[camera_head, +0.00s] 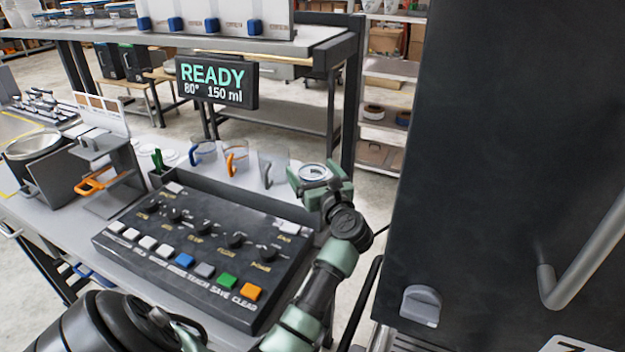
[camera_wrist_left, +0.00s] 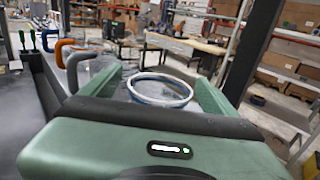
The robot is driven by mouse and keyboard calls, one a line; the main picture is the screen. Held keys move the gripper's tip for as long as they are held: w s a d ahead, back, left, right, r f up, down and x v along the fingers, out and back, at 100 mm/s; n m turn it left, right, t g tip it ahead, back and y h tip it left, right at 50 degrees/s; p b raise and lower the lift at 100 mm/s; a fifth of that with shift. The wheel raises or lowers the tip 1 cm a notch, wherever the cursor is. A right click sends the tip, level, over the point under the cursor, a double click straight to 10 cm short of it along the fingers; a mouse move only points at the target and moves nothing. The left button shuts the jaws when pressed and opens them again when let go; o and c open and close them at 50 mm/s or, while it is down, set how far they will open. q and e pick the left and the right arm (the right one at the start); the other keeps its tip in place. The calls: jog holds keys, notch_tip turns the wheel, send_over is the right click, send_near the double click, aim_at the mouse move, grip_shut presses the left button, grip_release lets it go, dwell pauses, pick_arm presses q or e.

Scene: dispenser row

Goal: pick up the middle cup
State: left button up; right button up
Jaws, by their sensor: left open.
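A row of clear cups stands behind the black control panel: one with a blue handle (camera_head: 203,152), one with an orange handle (camera_head: 237,160) and one with a grey handle (camera_head: 271,168). The orange-handled cup is between the other two. My left gripper (camera_head: 315,174) is at the right end of the row, right of the grey-handled cup. Its open fingers (camera_wrist_left: 165,88) have a round rim (camera_wrist_left: 160,89) between them in the left wrist view; contact cannot be told. Orange (camera_wrist_left: 63,52) and grey (camera_wrist_left: 84,66) handles show left of the fingers. My right gripper is out of view.
The control panel (camera_head: 205,250) with knobs and coloured buttons lies in front of the cups. A READY display (camera_head: 216,82) hangs above them. A large dark cabinet (camera_head: 490,130) stands close on the right. A dispenser with an orange handle (camera_head: 95,182) is at left.

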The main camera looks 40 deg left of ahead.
pick_arm(q)
jog(key=shift+d, duration=0.1)
jog(key=c, duration=1.4)
jog(key=shift+r, duration=0.1)
